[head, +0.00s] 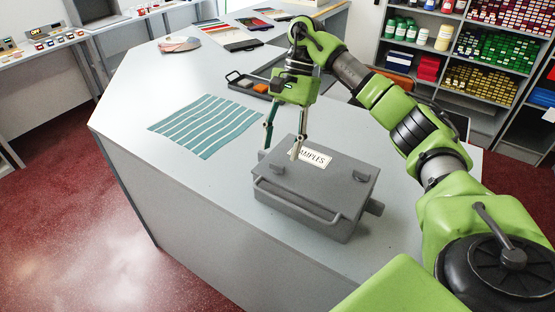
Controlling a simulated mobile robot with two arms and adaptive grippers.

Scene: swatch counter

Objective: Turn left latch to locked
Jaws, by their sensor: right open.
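A closed grey case (318,190) with a white "SAMPLES" label (316,158) lies on the grey counter, its handle (297,202) along the near side. The left latch (278,170) is a small grey piece on the lid near the front left. The right latch (359,175) sits near the front right. I cannot tell from here whether either is locked. My right gripper (281,153) is open and empty, pointing down over the back left part of the case, behind the left latch. One finger covers the start of the label. My left gripper is out of view.
A teal striped cloth (206,125) lies flat to the left of the case. A black tray (249,85) with small blocks is behind my right gripper. Colour swatches (180,45) lie farther back.

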